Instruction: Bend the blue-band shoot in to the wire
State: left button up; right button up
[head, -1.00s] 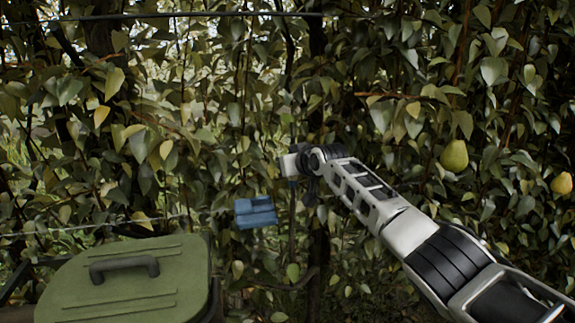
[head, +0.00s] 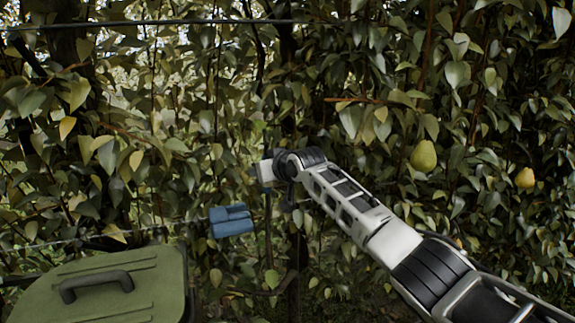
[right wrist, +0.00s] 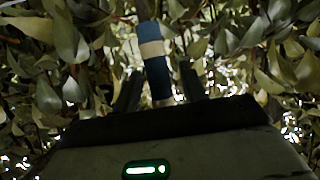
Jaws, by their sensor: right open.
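The blue-band shoot (right wrist: 152,50) shows in the right wrist view as an upright stem with blue bands and a pale band between them. My right gripper (right wrist: 158,85) is open, with one dark finger on each side of the shoot's lower part. I cannot tell whether either finger touches it. A dark wire (head: 190,22) runs across the top; a thin lower wire (head: 70,239) shows at the left. My left gripper is not in view.
A blue block-like piece (head: 232,221) sits by the lower wire, left of my right wrist. A green lidded box (head: 135,305) stands at the lower left. Two yellow-green pears, one larger (head: 424,156) and one smaller (head: 525,178), hang at the right. Dense leaves fill the background.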

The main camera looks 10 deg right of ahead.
jog(key=b+v, duration=0.1)
jog(key=v, duration=1.3)
jog(key=s+a+f+g, duration=0.1)
jog(key=s+f, duration=0.9)
jog(key=f, duration=0.5)
jog(key=s+a+f+g, duration=0.1)
jog(key=s+f, duration=0.9)
jog(key=f, duration=0.6)
jog(key=s+d+f, duration=0.1)
jog(key=s+f, duration=0.2)
jog(key=s, duration=0.4)
jog(key=s+f+m+h, duration=0.1)
jog(key=s+f, duration=0.1)
jog(key=s, duration=0.5)
jog(key=shift+s+d+f, duration=0.15)
jog(key=shift+d+f, duration=0.2)
jog(key=shift+f, duration=0.05)
